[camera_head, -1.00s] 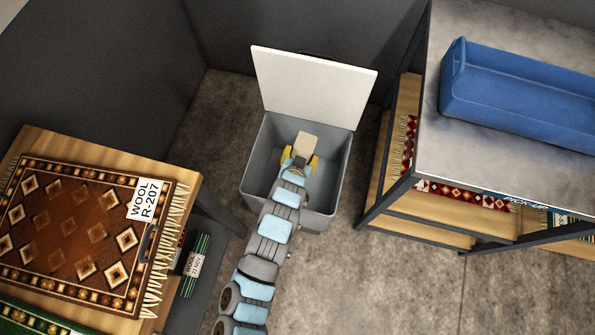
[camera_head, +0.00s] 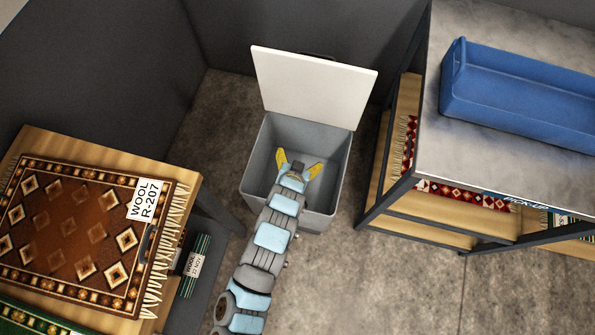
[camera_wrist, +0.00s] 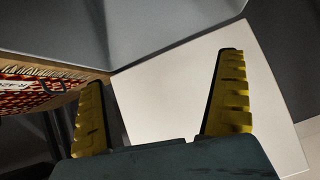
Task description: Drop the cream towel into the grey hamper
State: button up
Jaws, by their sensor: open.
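The grey hamper (camera_head: 303,130) stands on the floor in the middle of the head view. Its pale lid (camera_head: 315,88) is raised at the back, and the lid also fills the middle of the wrist view (camera_wrist: 165,105). My gripper (camera_head: 300,158) is over the hamper's mouth, its yellow fingers spread apart. In the wrist view my gripper (camera_wrist: 164,68) is open with nothing between the fingers. The cream towel is not visible in either view now; the hamper's floor is largely hidden by its walls and my arm.
A table with a patterned rug (camera_head: 75,235) stands at the left. A metal-topped bench (camera_head: 465,150) with a blue bin (camera_head: 520,95) stands at the right. Dark walls (camera_head: 340,25) are close behind the hamper. Bare floor (camera_head: 390,285) shows in front.

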jog(key=v, duration=0.9)
jog(key=shift+s, duration=0.15)
jog(key=shift+r, duration=0.1)
dwell(0.5)
